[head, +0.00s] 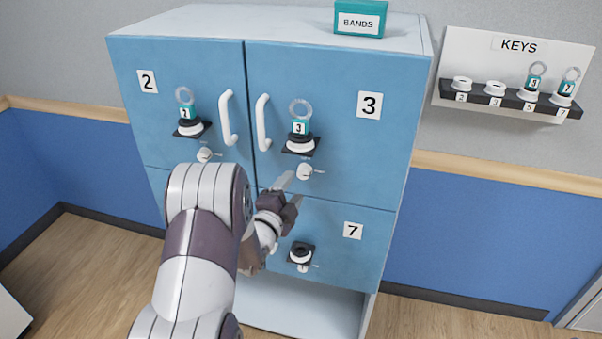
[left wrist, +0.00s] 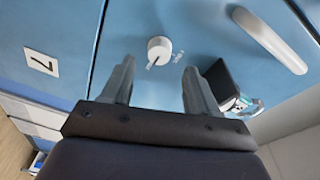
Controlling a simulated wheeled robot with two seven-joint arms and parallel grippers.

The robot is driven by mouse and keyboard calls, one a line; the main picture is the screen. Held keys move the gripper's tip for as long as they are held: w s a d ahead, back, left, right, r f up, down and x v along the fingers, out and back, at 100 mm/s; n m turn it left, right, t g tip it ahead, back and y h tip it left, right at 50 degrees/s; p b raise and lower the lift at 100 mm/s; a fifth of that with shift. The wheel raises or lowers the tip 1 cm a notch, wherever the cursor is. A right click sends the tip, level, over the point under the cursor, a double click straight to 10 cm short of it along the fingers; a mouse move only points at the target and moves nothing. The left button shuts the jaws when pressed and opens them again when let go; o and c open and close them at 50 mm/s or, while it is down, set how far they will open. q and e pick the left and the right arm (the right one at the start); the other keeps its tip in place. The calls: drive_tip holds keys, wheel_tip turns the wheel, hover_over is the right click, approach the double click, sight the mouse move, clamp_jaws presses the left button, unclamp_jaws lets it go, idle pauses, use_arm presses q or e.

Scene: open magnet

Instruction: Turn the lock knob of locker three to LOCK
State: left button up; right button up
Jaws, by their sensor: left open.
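Locker three is the blue upper right door (head: 345,140) with the label 3 (head: 369,105). Its lock knob (head: 305,172) is a small white round knob below the key holder. In the left wrist view the knob (left wrist: 159,50) is ahead of my fingers, between their lines, with a gap to them. A key with a teal tag 3 (head: 299,128) stands in the black and white holder (head: 300,146) above the knob. My left gripper (head: 288,188) is open and empty, just below and left of the knob; its fingers also show in the left wrist view (left wrist: 158,85). The right gripper is out of view.
A white handle (head: 263,122) is on the door's left; it also shows in the left wrist view (left wrist: 270,40). Locker two (head: 165,75) is at left, locker seven (head: 345,255) below. A key rack (head: 510,97) hangs at right. A BANDS box (head: 360,20) sits on top.

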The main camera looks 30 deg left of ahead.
sight(302, 175)
use_arm(q)
drive_tip(key=w, duration=0.4)
drive_tip(key=shift+a+p, duration=0.2)
drive_tip(key=shift+p, duration=0.1)
drive_tip(key=shift+w+a, duration=0.1)
drive_tip(key=shift+w, duration=0.7)
drive_tip(key=shift+c, duration=0.2)
drive_tip(key=c, duration=1)
drive_tip(key=shift+f, duration=0.1)
